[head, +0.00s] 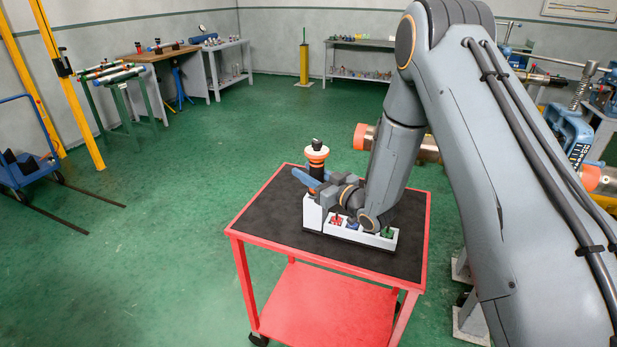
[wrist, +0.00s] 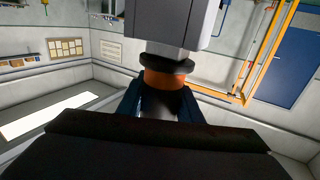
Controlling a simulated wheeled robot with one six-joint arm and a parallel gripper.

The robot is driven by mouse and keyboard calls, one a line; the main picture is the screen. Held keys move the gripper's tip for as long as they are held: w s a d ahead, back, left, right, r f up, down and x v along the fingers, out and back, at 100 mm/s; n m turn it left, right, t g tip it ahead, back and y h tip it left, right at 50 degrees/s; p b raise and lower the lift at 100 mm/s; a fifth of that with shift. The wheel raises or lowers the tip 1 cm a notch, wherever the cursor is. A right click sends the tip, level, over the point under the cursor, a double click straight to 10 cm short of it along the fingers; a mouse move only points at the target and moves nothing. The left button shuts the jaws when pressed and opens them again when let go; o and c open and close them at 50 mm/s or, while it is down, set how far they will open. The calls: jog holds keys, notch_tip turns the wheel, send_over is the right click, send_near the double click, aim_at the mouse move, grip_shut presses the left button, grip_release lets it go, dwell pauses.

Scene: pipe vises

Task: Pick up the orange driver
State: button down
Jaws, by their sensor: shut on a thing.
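The orange driver (head: 317,155) stands upright at the left end of a white holder (head: 312,214) on the cart. It has orange rings, a black top and a dark body. My gripper (head: 306,179) reaches it from the right, its blue fingers closed around the body below the orange rings. In the wrist view, the driver's orange band (wrist: 165,79) shows between the dark blue fingers of my gripper (wrist: 160,102). The pale holder block (wrist: 170,22) fills the top of that view. I cannot tell whether the driver is clear of its slot. Its lower end is hidden.
The holder's low compartments hold small red (head: 337,220) and green (head: 388,232) pieces. The red cart (head: 262,255) has a dark top, bare around the holder. A large pipe with orange ends (head: 361,137) lies behind my arm. Green floor is open to the left.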

notch_tip(320, 180, up, 17)
jog(key=b, duration=0.4)
jog(key=shift+d+f, duration=0.1)
dwell(0.4)
